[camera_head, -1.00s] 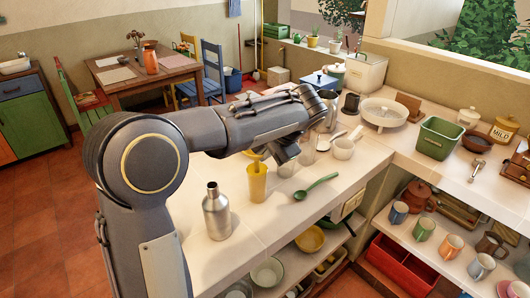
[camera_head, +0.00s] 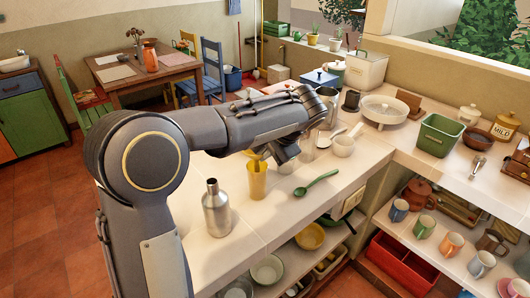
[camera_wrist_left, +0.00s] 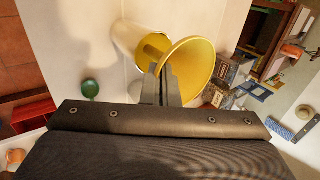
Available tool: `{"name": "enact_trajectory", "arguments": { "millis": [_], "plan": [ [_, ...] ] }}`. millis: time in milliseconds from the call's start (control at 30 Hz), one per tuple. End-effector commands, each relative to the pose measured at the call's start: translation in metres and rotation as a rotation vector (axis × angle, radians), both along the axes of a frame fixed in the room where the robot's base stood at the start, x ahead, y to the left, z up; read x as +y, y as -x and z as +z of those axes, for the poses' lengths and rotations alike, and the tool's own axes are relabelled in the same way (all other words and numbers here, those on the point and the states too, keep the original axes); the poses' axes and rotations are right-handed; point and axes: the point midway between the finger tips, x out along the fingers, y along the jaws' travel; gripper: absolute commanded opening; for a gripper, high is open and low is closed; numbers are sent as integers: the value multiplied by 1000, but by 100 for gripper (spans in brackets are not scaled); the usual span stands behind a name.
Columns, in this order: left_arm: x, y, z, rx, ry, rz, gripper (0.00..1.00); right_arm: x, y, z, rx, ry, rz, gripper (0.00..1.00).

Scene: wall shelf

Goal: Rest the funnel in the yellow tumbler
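The yellow tumbler (camera_head: 257,186) stands upright on the pale counter in the head view. In the left wrist view the yellow funnel (camera_wrist_left: 194,66) is large, its wide mouth toward the camera. My left gripper (camera_wrist_left: 163,72) is shut on the funnel's side. In the head view the gripper (camera_head: 262,157) is just above and to the right of the tumbler's mouth. Only a small yellow part of the funnel shows there, at the tumbler's rim; the hand hides the rest. I cannot tell whether its spout is inside. My right gripper is not in view.
A steel bottle (camera_head: 216,209) stands to the left of the tumbler. A green spoon (camera_head: 316,182) lies to its right. The counter's front edge is close to the bottle and spoon.

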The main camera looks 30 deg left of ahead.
Motion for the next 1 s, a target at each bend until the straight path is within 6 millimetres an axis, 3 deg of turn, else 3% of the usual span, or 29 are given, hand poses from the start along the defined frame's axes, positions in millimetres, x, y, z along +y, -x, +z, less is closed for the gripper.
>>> {"name": "enact_trajectory", "arguments": {
  "millis": [1000],
  "plan": [
    [0, 0, -12, 0, 0, 0, 0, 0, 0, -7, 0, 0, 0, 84]
  ]
}}
